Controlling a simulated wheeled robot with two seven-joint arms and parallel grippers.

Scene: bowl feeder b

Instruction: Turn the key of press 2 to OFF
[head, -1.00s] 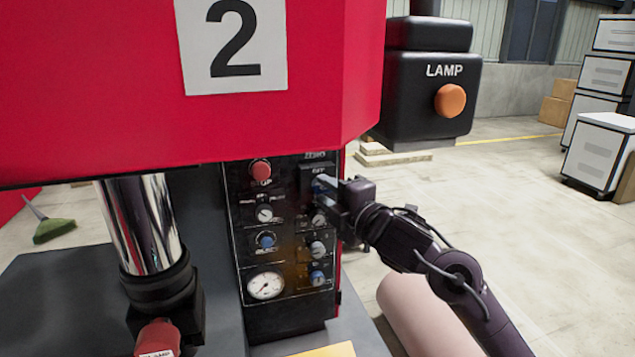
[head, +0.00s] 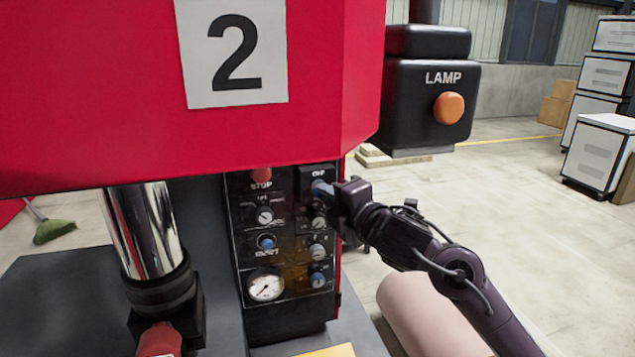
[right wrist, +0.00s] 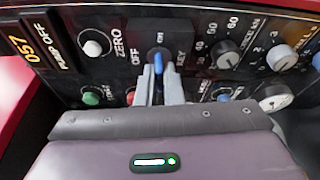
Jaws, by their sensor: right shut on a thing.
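The red press (head: 330,80) carries a big 2 and fills the upper left of the head view. Its black control panel (head: 293,262) is below. The key is the blue handle (right wrist: 158,63) on a black plate marked ON and OFF in the right wrist view; it stands about upright in that picture, below the ON mark. My right gripper (right wrist: 159,80) is shut on the key, and its fingers hide part of it. In the head view, the right gripper (head: 328,192) reaches the panel's upper right from the right. My left gripper is not in view.
A black box with an orange lamp button (head: 448,108) hangs right of the press, above my right arm. Several knobs and a gauge (head: 265,285) sit close around the key. A pinkish cylinder (head: 430,315) lies below the arm.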

